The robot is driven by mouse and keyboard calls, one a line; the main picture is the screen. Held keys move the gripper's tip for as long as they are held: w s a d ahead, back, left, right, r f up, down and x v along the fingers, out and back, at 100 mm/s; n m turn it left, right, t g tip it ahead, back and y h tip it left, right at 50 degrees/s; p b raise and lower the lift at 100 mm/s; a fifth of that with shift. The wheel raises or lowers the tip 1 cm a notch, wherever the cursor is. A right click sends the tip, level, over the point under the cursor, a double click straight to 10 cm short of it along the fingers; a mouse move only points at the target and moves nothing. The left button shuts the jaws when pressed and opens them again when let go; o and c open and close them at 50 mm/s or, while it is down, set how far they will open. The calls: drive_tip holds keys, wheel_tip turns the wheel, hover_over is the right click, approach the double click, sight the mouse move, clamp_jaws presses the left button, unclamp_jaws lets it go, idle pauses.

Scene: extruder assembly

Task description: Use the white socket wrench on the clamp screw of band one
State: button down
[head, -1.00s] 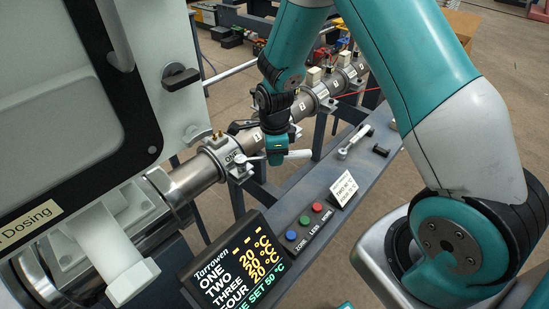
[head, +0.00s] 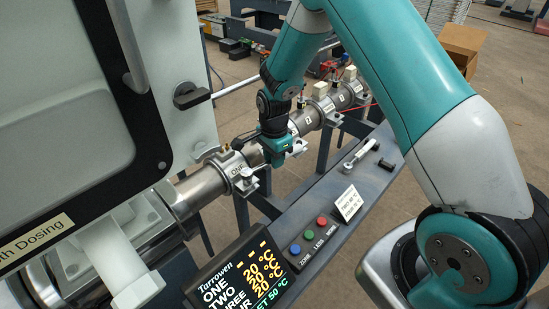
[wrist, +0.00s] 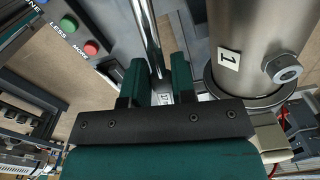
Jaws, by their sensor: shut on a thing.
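My gripper (wrist: 155,78) is shut on a tool with a bright metal shaft (wrist: 147,35), which runs up between the two teal fingers in the wrist view. A pale end of this white socket wrench (head: 299,147) shows beside my gripper (head: 283,153) in the head view. Whether the wrench touches the screw is hidden.
Another wrench (head: 360,154) lies on the grey shelf (head: 330,190). A control panel (head: 240,270) with buttons stands in front. The other bands (head: 310,117) follow along the barrel. In the wrist view, a bolt (wrist: 285,70) sticks out of the barrel (wrist: 245,35) close to my gripper.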

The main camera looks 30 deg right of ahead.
drive_tip(key=shift+s+m, duration=0.2)
drive_tip(key=shift+m, duration=0.1)
drive_tip(key=shift+r+p, duration=0.7)
drive_tip(key=shift+p, duration=0.1)
idle(1.1)
drive_tip(key=shift+r+p, duration=0.4)
drive_tip(key=shift+r, duration=0.05)
drive_tip(key=s+a+m+b, duration=0.4)
drive_tip(key=s+m+b, duration=0.4)
drive_tip(key=m+b, duration=0.3)
drive_tip(key=shift+s+a+f+m, duration=0.15)
drive_tip(key=shift+s+a+m, duration=0.15)
drive_tip(key=shift+m, duration=0.8)
drive_tip(key=shift+f+b, duration=0.75)
drive_tip(key=shift+f, duration=0.3)
